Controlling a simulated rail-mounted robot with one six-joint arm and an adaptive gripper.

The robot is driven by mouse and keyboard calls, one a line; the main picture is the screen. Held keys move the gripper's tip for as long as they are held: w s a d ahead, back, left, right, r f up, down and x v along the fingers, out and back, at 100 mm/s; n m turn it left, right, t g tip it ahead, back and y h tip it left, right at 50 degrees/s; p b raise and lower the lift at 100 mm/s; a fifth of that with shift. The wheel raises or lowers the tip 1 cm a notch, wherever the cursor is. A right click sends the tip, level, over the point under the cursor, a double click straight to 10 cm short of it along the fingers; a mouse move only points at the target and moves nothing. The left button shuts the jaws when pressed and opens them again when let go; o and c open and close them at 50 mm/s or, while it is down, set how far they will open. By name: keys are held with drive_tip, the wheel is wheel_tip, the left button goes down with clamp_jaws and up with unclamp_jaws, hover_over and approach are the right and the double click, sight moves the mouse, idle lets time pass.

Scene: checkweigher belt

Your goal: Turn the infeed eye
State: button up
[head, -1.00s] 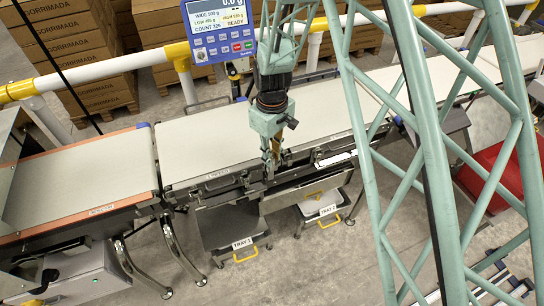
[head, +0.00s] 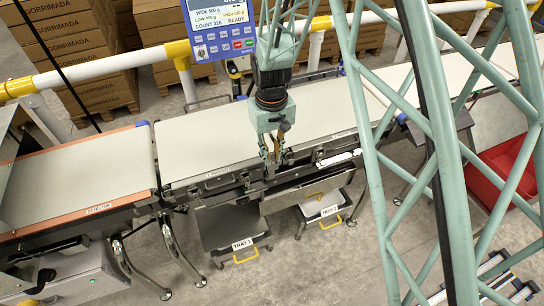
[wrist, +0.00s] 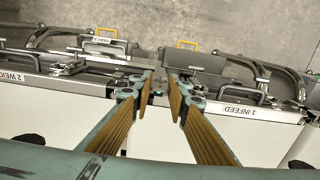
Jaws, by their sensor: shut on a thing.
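My gripper (head: 270,164) reaches down at the front edge of the conveyor, near the join of the infeed and weigh sections. In the wrist view its two ribbed fingers (wrist: 163,84) point at the rail along that edge, with a narrow gap between them. It is shut on a small part at the rail, which I take to be the infeed eye. The eye itself is hidden by the fingers, so its facing cannot be told. The label "1 INFEED" (wrist: 240,110) is right of the fingers in the wrist view, and "2 WEIGH" (wrist: 14,77) is left.
The pale infeed belt (head: 205,142) lies behind the gripper, with the detector belt (head: 90,170) to its left. Tray 1 (head: 225,226) and tray 2 (head: 318,208) stand below. The display (head: 220,35) hangs behind. A red bin (head: 500,170) is at right.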

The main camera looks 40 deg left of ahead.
idle(0.3)
drive_tip(key=o, duration=0.9)
drive_tip(key=shift+r, duration=0.15)
drive_tip(key=shift+r, duration=5.9)
